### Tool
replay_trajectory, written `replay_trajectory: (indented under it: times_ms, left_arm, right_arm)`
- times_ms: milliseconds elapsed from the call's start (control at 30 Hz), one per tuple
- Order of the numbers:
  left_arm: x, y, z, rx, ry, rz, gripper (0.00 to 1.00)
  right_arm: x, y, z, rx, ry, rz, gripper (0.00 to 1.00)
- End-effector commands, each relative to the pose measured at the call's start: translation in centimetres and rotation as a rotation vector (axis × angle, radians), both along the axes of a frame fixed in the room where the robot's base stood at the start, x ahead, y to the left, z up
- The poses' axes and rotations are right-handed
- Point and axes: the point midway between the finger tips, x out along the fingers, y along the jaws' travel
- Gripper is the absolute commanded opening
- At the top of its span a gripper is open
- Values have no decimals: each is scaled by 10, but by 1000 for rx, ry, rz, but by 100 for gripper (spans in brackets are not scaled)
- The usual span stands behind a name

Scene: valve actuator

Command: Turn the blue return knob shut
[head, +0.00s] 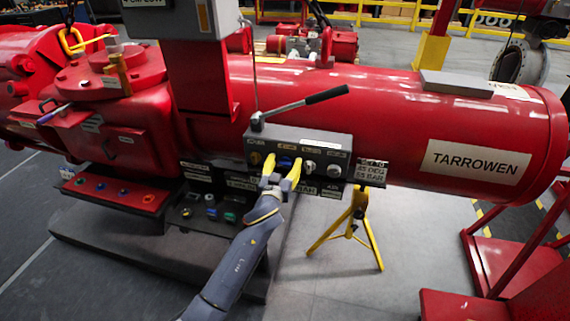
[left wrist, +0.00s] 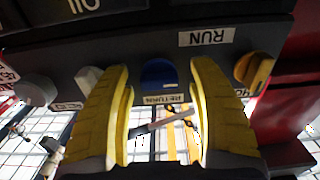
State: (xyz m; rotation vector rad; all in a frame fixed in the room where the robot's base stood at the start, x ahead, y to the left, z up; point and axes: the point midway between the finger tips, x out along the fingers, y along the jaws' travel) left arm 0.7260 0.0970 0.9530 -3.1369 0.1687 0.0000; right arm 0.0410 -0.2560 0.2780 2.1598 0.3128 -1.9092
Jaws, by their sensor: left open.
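The blue return knob (head: 285,162) sits on the front of the dark control box (head: 345,142), on the side of the red actuator. It also shows in the left wrist view (left wrist: 158,73), close to a label reading RETURN (left wrist: 165,98). My left gripper (head: 282,172) has yellow fingers and is open in front of the box. In the left wrist view its fingers (left wrist: 160,90) stand on either side of the blue knob, with a gap on each side. I cannot tell how the knob is turned. My right gripper is not in view.
A yellow knob (left wrist: 254,68) and a white knob (left wrist: 88,78) flank the blue one, close to the fingers. A lever with a black grip (head: 326,95) rises above the box. A yellow stand (head: 359,213) is below right; the floor in front is largely open.

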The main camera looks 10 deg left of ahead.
Motion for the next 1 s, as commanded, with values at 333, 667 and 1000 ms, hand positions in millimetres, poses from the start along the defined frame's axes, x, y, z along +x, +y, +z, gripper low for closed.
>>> replay_trajectory:
  times_ms: [333, 667, 1000]
  left_arm:
    - [0, 0, 0, 0, 0, 0, 51]
    - [0, 0, 0, 0, 0, 0, 13]
    - [1, 0, 3, -2, -5, 0, 0]
  right_arm:
    - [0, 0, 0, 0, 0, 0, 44]
    - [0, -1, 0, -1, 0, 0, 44]
    - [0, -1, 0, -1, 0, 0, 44]
